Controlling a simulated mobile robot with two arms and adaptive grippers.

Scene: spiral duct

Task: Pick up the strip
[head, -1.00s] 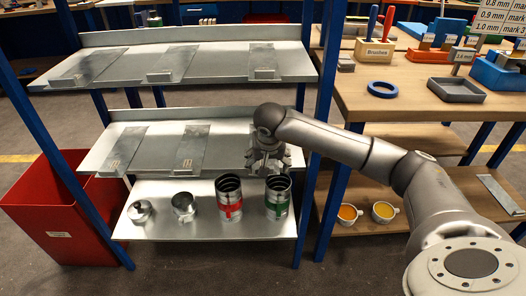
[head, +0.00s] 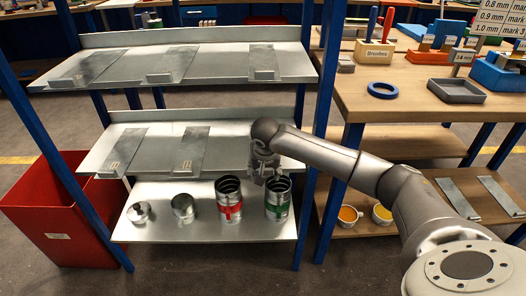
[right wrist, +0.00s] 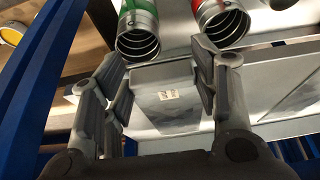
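In the head view my right gripper (head: 263,172) is at the shelf's right front and hides most of that strip. Two more strips (head: 120,150) (head: 190,150) lie further left on the same shelf. My left gripper is not in view.
A red-marked duct can (head: 229,199) and a green-marked one (head: 278,198) stand on the bottom shelf below my gripper. Blue rack posts (head: 327,130) stand close on the right. A red bin (head: 65,215) is at left. Strips (head: 458,198) also lie under the wooden bench.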

